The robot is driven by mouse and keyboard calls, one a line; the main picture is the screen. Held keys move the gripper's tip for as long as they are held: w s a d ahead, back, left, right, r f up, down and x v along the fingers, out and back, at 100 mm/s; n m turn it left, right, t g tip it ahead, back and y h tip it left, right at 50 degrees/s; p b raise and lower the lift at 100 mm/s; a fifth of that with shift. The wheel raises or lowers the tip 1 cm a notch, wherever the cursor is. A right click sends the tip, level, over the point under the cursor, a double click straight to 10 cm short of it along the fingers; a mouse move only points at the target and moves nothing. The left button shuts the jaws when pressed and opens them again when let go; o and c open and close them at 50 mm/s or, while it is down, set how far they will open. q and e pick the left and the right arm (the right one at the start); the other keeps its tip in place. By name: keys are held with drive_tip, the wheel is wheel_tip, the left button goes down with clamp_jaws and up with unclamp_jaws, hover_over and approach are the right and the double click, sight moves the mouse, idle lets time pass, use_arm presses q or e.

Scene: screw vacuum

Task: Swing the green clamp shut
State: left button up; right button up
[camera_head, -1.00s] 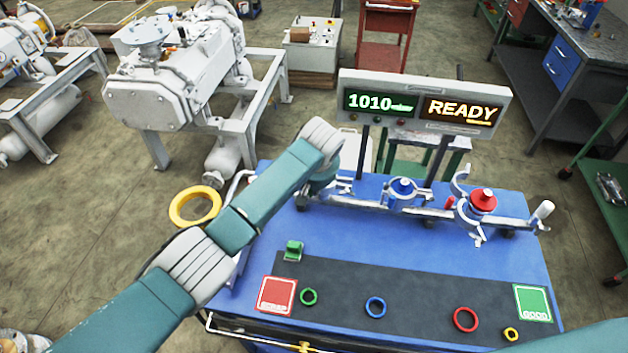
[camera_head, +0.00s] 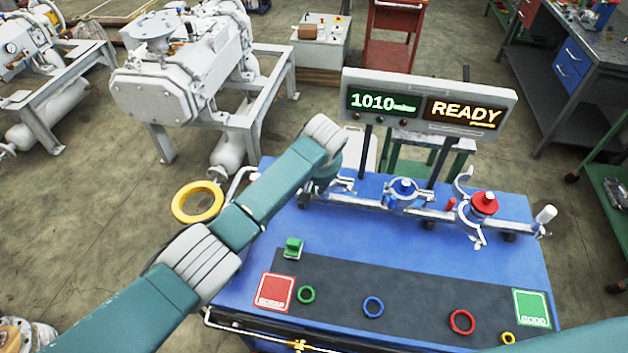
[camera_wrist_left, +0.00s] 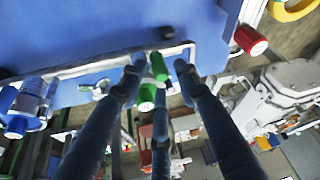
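The green clamp is hidden behind my left wrist in the head view; only silver metal beside it shows. In the left wrist view a green cylindrical part (camera_wrist_left: 158,68) and a green knob (camera_wrist_left: 146,98) lie between my fingers. My left gripper (camera_wrist_left: 159,72) is open there, its fingers apart on either side of the green part; I cannot tell whether any finger touches it. In the head view my left gripper (camera_head: 306,198) is mostly covered by its own wrist at the left end of the pipe. My right gripper is out of view.
A blue clamp (camera_head: 404,190) and an open red-knobbed clamp (camera_head: 484,205) sit along the pipe to the right. A display (camera_head: 428,104) reading 1010 and READY stands behind. Coloured rings, including a blue one (camera_head: 373,307), lie on the dark mat (camera_head: 415,300) in front.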

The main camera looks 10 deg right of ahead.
use_arm(q)
drive_tip(key=v, duration=1.2)
